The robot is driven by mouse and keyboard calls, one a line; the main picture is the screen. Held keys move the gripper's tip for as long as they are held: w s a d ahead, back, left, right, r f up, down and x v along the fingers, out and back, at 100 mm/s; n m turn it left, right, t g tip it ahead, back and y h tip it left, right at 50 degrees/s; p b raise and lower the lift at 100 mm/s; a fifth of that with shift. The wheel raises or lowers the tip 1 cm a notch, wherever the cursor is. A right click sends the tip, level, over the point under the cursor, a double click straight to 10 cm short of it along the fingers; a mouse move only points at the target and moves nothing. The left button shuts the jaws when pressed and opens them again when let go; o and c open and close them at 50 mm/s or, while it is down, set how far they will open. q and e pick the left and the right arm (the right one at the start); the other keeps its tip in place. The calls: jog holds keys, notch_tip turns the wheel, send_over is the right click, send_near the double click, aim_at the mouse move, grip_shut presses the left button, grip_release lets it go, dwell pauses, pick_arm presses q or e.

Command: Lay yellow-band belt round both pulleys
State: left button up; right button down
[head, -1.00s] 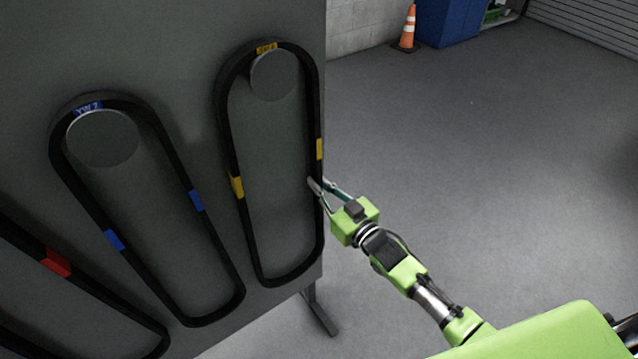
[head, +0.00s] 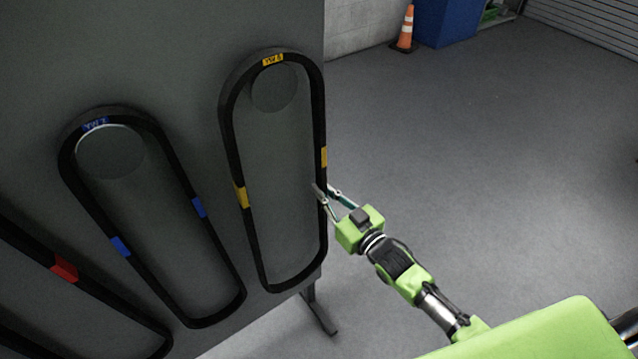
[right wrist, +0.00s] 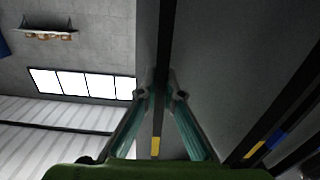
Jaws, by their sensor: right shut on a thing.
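The yellow-band belt (head: 265,289) is a long black loop with yellow bands, hanging at a round peg (head: 273,89) on the grey panel. My right gripper (head: 322,190) is shut on the belt's right strand, just below its right yellow band. In the right wrist view the strand (right wrist: 165,50) runs between the fingertips (right wrist: 161,96), with a yellow band (right wrist: 155,146) nearer the palm. The belt's top stands a little off the peg in the head view; I cannot tell whether it still touches. My left gripper is not in view. No pulleys show.
A blue-band belt (head: 213,319) hangs on its own peg to the left, and a red-band belt (head: 64,270) further left. The grey panel (head: 170,50) stands on a foot (head: 320,314). Open floor lies to the right, with an orange cone (head: 405,28) and a blue cabinet (head: 446,22) behind.

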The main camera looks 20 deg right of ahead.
jog(key=p+v, duration=0.2)
jog(key=v, duration=0.5)
jog(key=shift+s+p, duration=0.25)
jog(key=shift+p, duration=0.15)
jog(key=shift+w+r, duration=0.1)
